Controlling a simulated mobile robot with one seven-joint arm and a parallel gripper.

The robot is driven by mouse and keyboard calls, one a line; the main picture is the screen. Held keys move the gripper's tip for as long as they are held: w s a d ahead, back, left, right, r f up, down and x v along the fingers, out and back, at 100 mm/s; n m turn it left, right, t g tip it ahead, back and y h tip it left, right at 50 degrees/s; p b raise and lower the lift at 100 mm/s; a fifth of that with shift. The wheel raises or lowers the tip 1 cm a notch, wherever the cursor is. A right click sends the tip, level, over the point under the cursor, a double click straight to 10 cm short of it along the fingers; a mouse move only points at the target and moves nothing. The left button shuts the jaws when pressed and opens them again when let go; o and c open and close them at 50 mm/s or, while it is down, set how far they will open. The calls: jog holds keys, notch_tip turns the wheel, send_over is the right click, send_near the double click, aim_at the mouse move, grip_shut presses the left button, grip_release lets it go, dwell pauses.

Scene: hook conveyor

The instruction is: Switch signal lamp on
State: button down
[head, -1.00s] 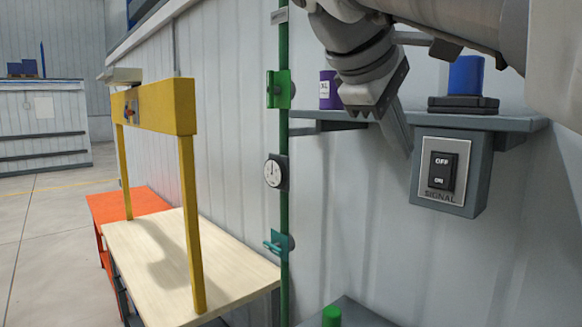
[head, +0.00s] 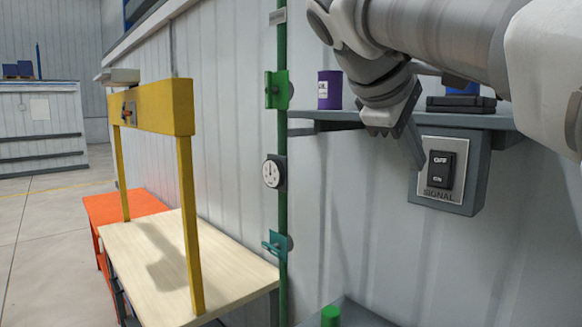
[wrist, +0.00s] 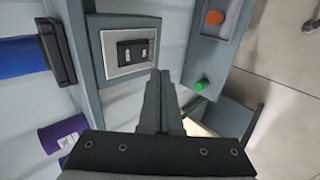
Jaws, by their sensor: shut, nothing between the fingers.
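The signal switch is a black rocker (head: 440,170) marked OFF above and ON below, on a light plate lettered SIGNAL. The plate is on a grey box (head: 477,174) under the wall shelf. The rocker also shows in the wrist view (wrist: 134,51). I cannot tell which half is pressed in. No lit lamp is recognizable.
The shelf (head: 345,115) holds a purple can (head: 329,90) and a black base (head: 460,104) with a blue object, partly hidden by my arm. A green vertical pipe (head: 283,210) and a wooden table (head: 160,255) stand left. A green button (wrist: 202,86) lies below the switch.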

aim_at(437, 181)
jog(key=shift+w+d+f+p, duration=0.15)
jog(key=shift+w+d+f, duration=0.55)
jog(key=shift+d, duration=0.25)
jog(key=shift+w+d+f+p, duration=0.2)
jog(key=shift+w+d+f, duration=0.3)
jog(key=shift+w+d, duration=0.35)
jog(key=shift+w+d+f+p, duration=0.15)
jog(key=shift+w+d+f, duration=0.5)
jog(key=shift+d, duration=0.35)
jog(key=shift+d+f+h+b, duration=0.1)
jog(key=shift+f+h+b, duration=0.2)
jog(key=shift+b, duration=0.45)
jog(key=shift+r+t, duration=0.15)
jog(key=shift+t, duration=0.15)
jog(key=shift+w+r, duration=0.1)
jog(key=shift+r, duration=0.1)
